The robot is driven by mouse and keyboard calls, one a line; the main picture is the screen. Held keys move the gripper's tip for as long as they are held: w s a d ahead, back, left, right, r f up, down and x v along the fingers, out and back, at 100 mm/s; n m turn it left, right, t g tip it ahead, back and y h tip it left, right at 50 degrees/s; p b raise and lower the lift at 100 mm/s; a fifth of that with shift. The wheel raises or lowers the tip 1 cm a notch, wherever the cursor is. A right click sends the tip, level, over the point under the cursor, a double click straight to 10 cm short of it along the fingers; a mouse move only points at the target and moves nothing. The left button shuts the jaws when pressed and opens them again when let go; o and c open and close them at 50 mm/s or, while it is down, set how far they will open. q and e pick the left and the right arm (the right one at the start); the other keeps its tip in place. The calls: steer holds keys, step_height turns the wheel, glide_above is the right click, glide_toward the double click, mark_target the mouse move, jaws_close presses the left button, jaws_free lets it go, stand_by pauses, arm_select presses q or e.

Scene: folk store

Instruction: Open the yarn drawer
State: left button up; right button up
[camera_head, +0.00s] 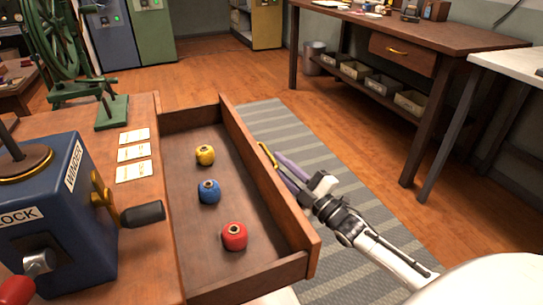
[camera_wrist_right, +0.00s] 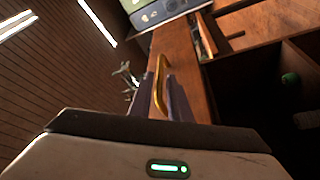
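The yarn drawer (camera_head: 268,190) is pulled out of the wooden counter to the right. A yellow yarn spool (camera_head: 205,155), a blue one (camera_head: 209,191) and a red one (camera_head: 234,236) stand inside it. Its brass handle (camera_head: 266,154) is on the outer front face. My right gripper (camera_head: 280,164) is at this handle, its purple fingers reaching it from the right. In the right wrist view the handle (camera_wrist_right: 158,88) lies between the two fingers, which are close against it. My left gripper is not in view.
A blue winder (camera_head: 62,215) with a crank stands on the counter (camera_head: 150,250), beside three paper cards (camera_head: 132,154). A striped rug (camera_head: 335,190) lies right of the drawer. A wooden table (camera_head: 440,40) stands at the back right. Open floor lies beyond.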

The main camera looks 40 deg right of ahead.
steer(key=v, duration=0.6)
steer(key=shift+p, duration=0.35)
steer(key=shift+s+f, duration=0.1)
steer(key=shift+s, duration=0.1)
